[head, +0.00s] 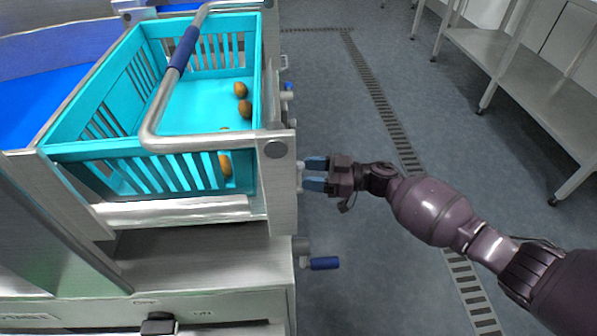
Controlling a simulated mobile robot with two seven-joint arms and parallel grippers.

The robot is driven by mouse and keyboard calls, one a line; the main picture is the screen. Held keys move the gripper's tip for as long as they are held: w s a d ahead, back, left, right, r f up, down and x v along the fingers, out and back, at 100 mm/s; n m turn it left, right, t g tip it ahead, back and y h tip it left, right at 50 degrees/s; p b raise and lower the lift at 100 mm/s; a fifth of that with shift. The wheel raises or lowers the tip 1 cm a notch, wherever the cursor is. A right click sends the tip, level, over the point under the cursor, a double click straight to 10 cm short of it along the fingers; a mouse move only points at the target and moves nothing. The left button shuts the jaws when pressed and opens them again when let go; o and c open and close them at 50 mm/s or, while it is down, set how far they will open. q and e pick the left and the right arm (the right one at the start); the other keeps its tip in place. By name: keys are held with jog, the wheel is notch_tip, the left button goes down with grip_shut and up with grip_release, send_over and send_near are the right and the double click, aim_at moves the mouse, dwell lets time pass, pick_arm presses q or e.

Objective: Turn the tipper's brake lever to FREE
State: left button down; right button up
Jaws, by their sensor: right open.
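The tipper (281,190) is a steel frame at the left that cradles a turquoise crate (150,147). A bent steel bar with a dark blue grip (183,50) spans over the crate. My right gripper (314,174) is open at the tipper's right side plate, fingers pointing left. Its fingertips are beside a small pale metal part (299,172), partly hidden; I cannot tell whether they touch it. A blue-handled lever (324,263) sticks out to the right lower down. I cannot tell which part is the brake lever, and no FREE marking is readable. My left gripper is out of view.
Several brown dates (245,108) lie in the crate. A small blue knob (287,87) is farther back on the tipper's side. The grey floor with a drain grate (385,110) is clear. Steel tables (520,70) stand at the right.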

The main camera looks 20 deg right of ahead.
aim_at(300, 172)
jog(key=shift+x, duration=1.55)
grip_shut()
